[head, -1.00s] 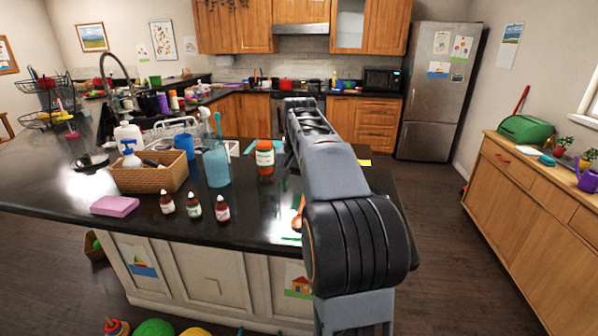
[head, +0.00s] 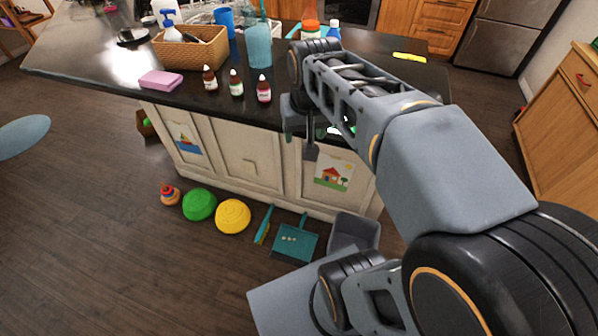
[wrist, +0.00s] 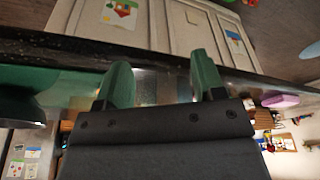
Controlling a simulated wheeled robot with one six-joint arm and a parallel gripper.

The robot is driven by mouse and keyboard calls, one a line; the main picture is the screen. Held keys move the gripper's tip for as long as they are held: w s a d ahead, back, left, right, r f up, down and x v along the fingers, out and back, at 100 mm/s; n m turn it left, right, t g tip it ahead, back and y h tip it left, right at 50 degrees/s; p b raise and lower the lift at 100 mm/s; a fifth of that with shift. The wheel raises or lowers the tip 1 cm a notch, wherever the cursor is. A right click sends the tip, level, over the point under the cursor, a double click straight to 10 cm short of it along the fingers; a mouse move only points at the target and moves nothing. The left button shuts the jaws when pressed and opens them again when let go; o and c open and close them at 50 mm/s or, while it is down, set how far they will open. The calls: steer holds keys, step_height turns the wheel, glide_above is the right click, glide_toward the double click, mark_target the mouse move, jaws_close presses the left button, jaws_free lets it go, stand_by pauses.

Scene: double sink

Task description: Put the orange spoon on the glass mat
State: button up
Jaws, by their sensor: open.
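My gripper (head: 300,132) hangs at the front edge of the dark counter in the head view, pointing down. In the wrist view its two green fingers (wrist: 163,84) are apart with nothing between them. The orange spoon is not visible now; in the earlier head view an orange handle-like shape lay near the counter's front edge, beside my arm. My arm covers that part of the counter now. I cannot make out the glass mat clearly; a small bright green-white patch shows through my arm in the head view.
A yellow marker-like strip (head: 409,57) lies at the right. A dustpan (head: 296,240) lies on the floor.

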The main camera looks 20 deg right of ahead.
steer(key=s+a+f+n+t, duration=0.1)
steer(key=s+a+f+n, duration=0.1)
steer(key=s+a+f, duration=0.2)
step_height(320, 180, down, 3)
steer(key=shift+s+r+n, duration=0.1)
steer(key=shift+s+n, duration=0.2)
steer(key=shift+s, duration=0.5)
